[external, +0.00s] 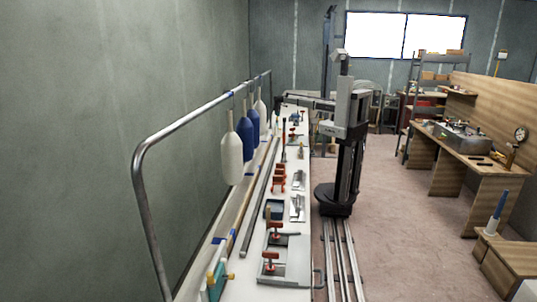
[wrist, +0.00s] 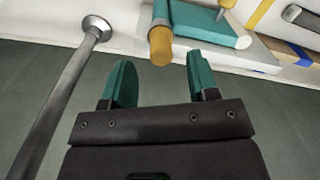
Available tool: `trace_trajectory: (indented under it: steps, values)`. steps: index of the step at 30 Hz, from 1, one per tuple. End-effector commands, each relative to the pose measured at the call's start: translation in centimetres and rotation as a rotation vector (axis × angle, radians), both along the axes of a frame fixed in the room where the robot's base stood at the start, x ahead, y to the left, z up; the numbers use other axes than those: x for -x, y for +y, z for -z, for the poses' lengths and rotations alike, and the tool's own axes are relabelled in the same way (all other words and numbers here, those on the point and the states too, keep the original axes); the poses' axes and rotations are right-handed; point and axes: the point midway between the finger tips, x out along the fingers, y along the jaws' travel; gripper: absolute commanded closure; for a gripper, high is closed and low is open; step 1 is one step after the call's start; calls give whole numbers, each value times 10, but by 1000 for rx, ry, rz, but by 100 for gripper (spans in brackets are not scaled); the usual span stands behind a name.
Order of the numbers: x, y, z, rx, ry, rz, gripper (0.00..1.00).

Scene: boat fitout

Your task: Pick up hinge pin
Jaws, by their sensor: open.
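I cannot make out a hinge pin for certain in either view. In the wrist view my gripper (wrist: 158,68) is open, with its two teal fingers apart and nothing held between them. A cylinder with an orange-yellow end (wrist: 161,47) shows just beyond the gap between the fingertips; I cannot tell how far off it is. In the external view my arm reaches left over the far end of the long white bench (external: 238,288); the fingers are too small there to make out.
A metal post with a round flange (wrist: 96,27) stands left of the fingers. A teal block (wrist: 208,24) lies beyond them. White and blue fenders (external: 232,158) hang from a rail over the bench. Red clamps (external: 279,178) and metal parts stand along it. A wooden workbench (external: 450,150) is at right.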

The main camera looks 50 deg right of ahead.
Motion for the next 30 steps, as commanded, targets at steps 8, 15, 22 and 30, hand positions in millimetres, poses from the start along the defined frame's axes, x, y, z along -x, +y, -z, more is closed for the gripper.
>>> trace_trajectory:
  steps: [8,15,22,30]
  values:
    - [2,-1,45,0,0,0,46]
    - [2,-1,41,0,0,0,52]
    - [2,-1,41,0,0,0,74]
    - [2,-1,41,0,0,0,100]
